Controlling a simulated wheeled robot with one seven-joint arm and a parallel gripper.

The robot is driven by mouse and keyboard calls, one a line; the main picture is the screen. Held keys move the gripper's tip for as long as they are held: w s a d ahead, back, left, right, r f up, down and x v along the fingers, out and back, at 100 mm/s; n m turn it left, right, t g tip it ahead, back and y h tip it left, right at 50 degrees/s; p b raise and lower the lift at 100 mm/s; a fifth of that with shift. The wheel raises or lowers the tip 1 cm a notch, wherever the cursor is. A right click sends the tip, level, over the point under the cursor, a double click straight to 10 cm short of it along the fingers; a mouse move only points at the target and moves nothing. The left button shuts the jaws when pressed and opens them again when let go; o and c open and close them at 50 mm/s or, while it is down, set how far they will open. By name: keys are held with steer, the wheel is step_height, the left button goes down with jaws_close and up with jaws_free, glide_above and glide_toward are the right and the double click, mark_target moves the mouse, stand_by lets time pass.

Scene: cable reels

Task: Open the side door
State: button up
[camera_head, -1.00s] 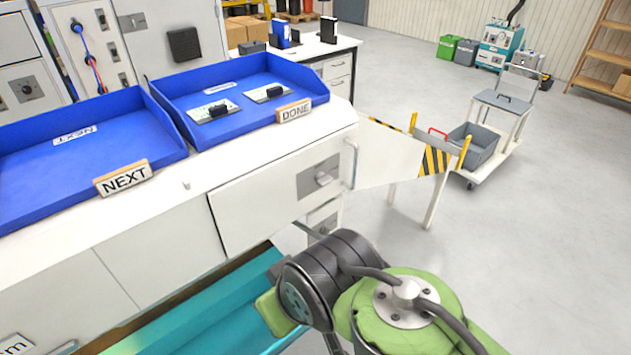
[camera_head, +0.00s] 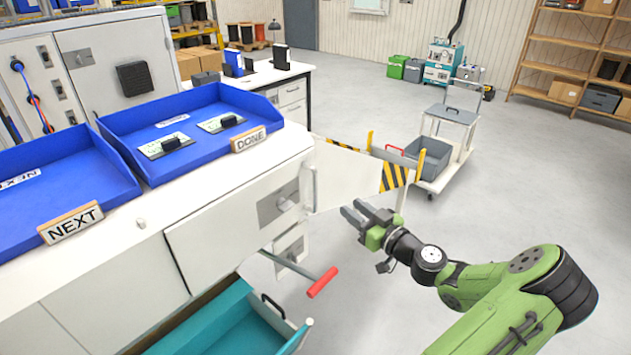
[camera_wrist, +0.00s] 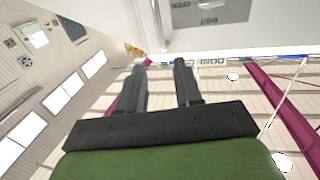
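A white cabinet runs along the left in the head view. Its end front panel (camera_head: 225,235) carries a grey latch plate with a knob (camera_head: 279,203). A pale vertical bar handle (camera_head: 312,190) stands at the cabinet's right corner. Beyond it a white panel (camera_head: 350,180) with a yellow-black striped end juts out to the right; I cannot tell which part is the side door. My gripper (camera_head: 358,213) is open and empty, in front of this panel and right of the handle. In the wrist view its two fingers (camera_wrist: 160,72) are apart, with a grey plate (camera_wrist: 210,14) on a white surface above.
A red-handled lever (camera_head: 322,282) sticks out below the gripper. An open teal drawer (camera_head: 235,325) is at the bottom. Blue NEXT (camera_head: 50,200) and DONE (camera_head: 190,125) trays lie on the cabinet top.

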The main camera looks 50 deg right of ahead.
mark_target(315, 181)
steer(key=w+d, duration=0.1)
steer(key=w, duration=0.4)
steer(key=w+p, duration=0.1)
steer(key=w, duration=0.4)
steer(key=w+d, duration=0.1)
steer(key=w, duration=0.4)
steer(key=shift+w+d+p, duration=0.3)
steer(key=shift+w+p, duration=0.05)
steer(key=shift+p, duration=0.05)
steer(key=shift+c, duration=0.3)
jaws_close()
